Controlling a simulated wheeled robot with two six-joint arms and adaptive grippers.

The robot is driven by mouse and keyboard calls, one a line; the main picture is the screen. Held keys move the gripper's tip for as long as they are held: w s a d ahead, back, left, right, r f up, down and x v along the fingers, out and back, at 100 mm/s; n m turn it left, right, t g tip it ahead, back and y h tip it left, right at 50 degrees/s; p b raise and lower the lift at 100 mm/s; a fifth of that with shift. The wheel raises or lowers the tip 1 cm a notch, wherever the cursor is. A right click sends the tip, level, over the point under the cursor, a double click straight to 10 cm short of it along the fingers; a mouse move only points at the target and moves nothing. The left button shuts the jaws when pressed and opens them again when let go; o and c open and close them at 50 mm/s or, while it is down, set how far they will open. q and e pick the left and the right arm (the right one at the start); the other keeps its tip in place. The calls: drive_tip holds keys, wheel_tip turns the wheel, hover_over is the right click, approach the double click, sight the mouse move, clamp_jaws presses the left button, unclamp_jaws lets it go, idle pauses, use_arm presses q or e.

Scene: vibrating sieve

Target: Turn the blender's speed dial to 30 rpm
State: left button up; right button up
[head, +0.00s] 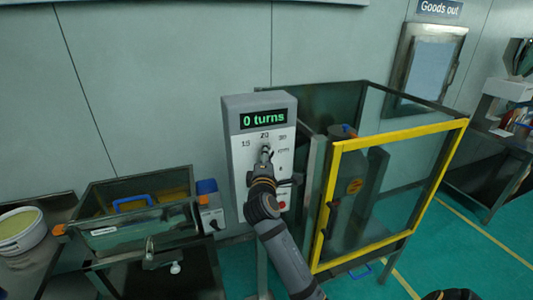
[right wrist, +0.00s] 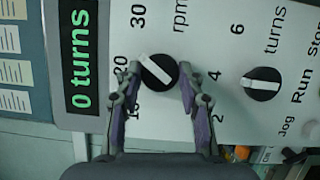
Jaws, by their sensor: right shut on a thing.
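The control box (head: 235,150) stands upright with a green "0 turns" display (head: 264,118). Its speed dial (right wrist: 158,72) is a black round knob with a white pointer bar, marked "rpm" in the right wrist view. The bar lies slanted, its upper-left end between the 20 and 30 marks. My right gripper (right wrist: 159,78) has a finger at each side of this dial and is shut on it. In the head view the gripper (head: 265,155) hides most of the dial. The blender (head: 345,215) stands behind the yellow-framed guard.
A second black knob marked "turns" (right wrist: 262,84) sits beside the speed dial, with Run, Jog and Stop labels beyond. The yellow guard frame (head: 400,137) stands right of the box. A sieve tray with a blue handle (head: 132,203) and a white bucket (head: 20,232) stand left.

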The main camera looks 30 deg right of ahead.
drive_tip(key=shift+r+m+g+y+p, duration=0.1)
drive_tip(key=shift+m+g+y+p, duration=0.25)
drive_tip(key=shift+m+p, duration=0.55)
drive_tip(key=shift+m, duration=0.5)
drive_tip(key=o, duration=1.2)
drive_tip(key=shift+c, duration=0.2)
